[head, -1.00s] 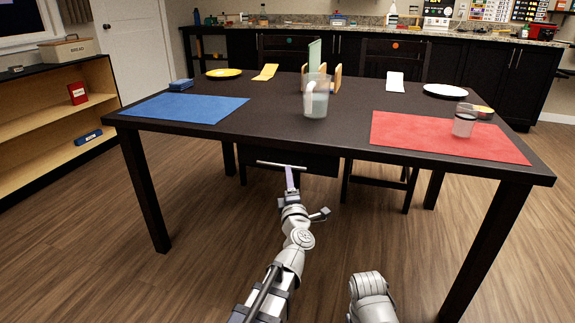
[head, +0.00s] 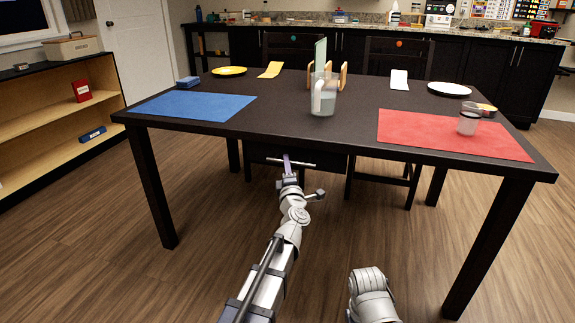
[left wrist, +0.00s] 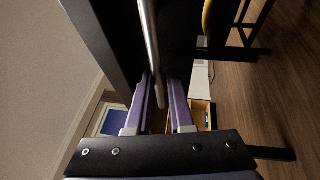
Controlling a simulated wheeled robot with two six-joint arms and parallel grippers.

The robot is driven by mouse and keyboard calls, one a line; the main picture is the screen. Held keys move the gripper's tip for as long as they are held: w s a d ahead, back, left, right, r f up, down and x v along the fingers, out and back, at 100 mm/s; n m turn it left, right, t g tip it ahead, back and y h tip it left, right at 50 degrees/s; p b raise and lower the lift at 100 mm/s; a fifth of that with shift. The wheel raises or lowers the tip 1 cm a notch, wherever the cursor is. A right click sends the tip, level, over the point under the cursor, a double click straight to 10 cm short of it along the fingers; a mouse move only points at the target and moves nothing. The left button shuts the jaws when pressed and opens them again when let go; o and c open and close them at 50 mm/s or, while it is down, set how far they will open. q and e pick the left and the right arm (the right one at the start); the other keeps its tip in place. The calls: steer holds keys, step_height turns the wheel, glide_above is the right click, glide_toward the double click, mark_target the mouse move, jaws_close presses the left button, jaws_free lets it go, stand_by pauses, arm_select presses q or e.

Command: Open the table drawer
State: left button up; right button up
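The dark table (head: 350,135) has a dark drawer (head: 330,166) under its front edge, which looks shut. A thin silver bar handle (head: 305,165) runs across the drawer front. My left gripper (head: 287,160) is at the handle's left part, its purple fingers reaching past the bar. In the left wrist view the handle (left wrist: 151,45) runs down between the two fingers of my left gripper (left wrist: 160,82). The fingers are apart, with a visible gap beside the bar; I see no firm hold. My right gripper is not in view; only part of my right arm shows.
On the tabletop are a blue mat (head: 190,106), a clear pitcher (head: 323,98), a red mat (head: 440,138) and a glass (head: 468,122). Table legs stand left and right of my arms. The floor in front of the drawer is clear.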

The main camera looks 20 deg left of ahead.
arm_select(q)
jaws_close()
steer(key=shift+w+d, duration=0.15)
steer(key=shift+d, duration=0.05)
stand_by(0.8)
